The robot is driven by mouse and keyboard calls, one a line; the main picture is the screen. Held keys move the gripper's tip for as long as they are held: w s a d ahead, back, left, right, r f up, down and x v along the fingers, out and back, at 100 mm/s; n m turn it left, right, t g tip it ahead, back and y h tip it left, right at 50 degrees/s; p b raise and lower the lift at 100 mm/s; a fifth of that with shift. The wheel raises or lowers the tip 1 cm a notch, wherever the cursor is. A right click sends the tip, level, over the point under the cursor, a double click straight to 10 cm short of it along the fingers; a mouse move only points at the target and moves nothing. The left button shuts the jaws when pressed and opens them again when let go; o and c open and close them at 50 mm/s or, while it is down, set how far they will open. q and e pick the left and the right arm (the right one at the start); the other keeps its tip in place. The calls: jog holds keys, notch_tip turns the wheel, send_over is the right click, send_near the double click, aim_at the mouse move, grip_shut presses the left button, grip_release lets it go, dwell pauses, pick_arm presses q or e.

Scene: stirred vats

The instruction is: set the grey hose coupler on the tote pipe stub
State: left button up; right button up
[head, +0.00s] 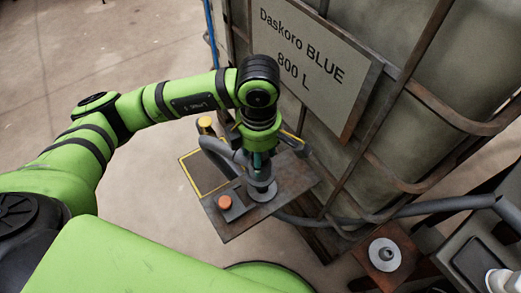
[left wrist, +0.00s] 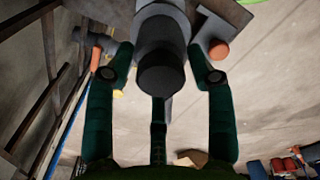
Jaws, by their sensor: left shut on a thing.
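My left gripper (head: 258,158) points down over a brown plate beside the tote (head: 420,130). Below the gripper in the head view, a round grey flange (head: 263,192) sits on the plate. The fingers and wrist partly hide the coupler there, and I cannot tell whether it touches the flange or which part is the pipe stub. My right gripper is not in view.
A grey hose (head: 220,152) loops beside the gripper. An orange knob (head: 224,202) and a yellow-capped post (head: 205,124) stand to the left. The tote's bars and sign (head: 305,55) rise close on the right. Another flange (head: 385,254) sits at lower right. Open floor lies at left.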

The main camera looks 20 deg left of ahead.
aim_at(268, 176)
pick_arm(q)
jog(key=shift+s+d+n, duration=0.15)
jog(key=shift+d+n, duration=0.15)
jog(key=shift+n, duration=0.7)
jog(key=shift+f, duration=0.15)
notch_tip(268, 176, down, 4)
jog(key=shift+r+b, duration=0.15)
jog(key=shift+b, duration=1)
jog(key=shift+f+b, duration=0.6)
jog(key=shift+f, duration=0.4)
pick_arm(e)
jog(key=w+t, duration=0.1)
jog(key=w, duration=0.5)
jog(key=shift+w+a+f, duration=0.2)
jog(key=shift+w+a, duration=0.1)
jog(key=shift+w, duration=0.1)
pick_arm(q)
jog(key=shift+b, duration=0.45)
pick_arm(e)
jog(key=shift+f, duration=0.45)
pick_arm(q)
jog(key=shift+f+b, duration=0.6)
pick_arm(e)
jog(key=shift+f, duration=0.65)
pick_arm(q)
jog(key=o, duration=1)
jog(key=shift+o, duration=0.3)
